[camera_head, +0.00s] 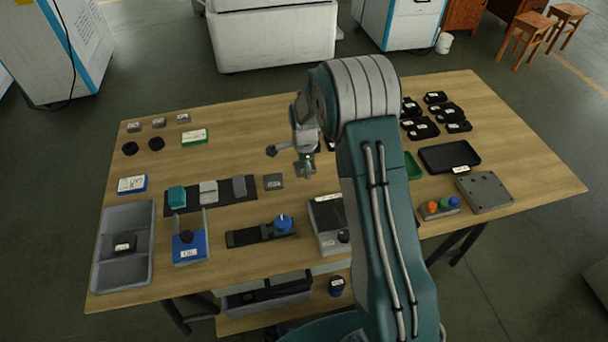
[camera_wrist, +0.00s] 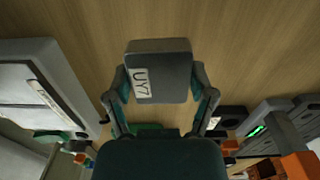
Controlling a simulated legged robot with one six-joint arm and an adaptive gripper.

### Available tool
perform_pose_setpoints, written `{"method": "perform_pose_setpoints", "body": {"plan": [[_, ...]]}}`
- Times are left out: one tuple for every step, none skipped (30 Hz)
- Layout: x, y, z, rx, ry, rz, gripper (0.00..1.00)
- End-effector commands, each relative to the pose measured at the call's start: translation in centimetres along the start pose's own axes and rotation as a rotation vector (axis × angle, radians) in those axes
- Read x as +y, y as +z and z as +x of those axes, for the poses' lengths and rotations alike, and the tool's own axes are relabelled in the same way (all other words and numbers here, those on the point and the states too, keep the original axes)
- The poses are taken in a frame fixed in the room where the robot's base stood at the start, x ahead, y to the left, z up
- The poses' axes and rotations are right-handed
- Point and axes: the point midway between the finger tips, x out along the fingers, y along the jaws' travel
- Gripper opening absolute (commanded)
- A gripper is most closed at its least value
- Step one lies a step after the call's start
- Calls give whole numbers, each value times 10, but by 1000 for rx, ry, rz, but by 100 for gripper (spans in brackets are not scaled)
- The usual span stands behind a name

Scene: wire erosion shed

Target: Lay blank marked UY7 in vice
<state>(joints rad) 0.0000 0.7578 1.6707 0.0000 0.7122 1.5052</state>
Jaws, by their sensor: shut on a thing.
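The blank marked UY7 (camera_wrist: 165,75) is a dark grey block with a white label. In the wrist view it sits between the fingertips of my gripper (camera_wrist: 160,88), which is shut on it, with wood behind it. In the head view my gripper (camera_head: 303,168) is over the middle of the table; the blank is too small there to make out surely. A long black fixture with a blue knob (camera_head: 262,232), which looks like the vice, lies nearer the front edge, left of my arm. The blank is apart from it.
A grey labelled block (camera_head: 273,182) lies beside a dark mat with several blocks. A blue-fronted holder (camera_head: 190,250) and a grey tray (camera_head: 103,272) stand at left. A grey box (camera_head: 328,240) stands right of the black fixture. A button box (camera_head: 440,209) stands at right.

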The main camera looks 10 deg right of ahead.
Motion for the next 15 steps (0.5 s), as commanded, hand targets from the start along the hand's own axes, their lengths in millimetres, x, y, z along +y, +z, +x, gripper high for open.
{"method": "perform_pose_setpoints", "body": {"plan": [[-1,0,-4,0,-3,0,10],[-1,0,-5,0,-3,0,10],[-1,0,-7,0,-3,0,10],[-1,0,-9,0,-3,0,10],[-1,0,-10,0,-3,0,10],[-1,0,-12,0,-2,0,10],[0,0,-14,0,-2,0,10],[0,0,-15,0,-2,0,10],[0,0,-17,0,-2,0,10],[0,0,-18,0,-2,0,10],[-1,0,-20,0,-3,0,10],[-1,0,-22,0,-3,0,10],[-1,0,-23,0,-3,0,10],[-1,0,-25,0,-3,0,10],[-1,0,-27,0,-3,0,10]]}}
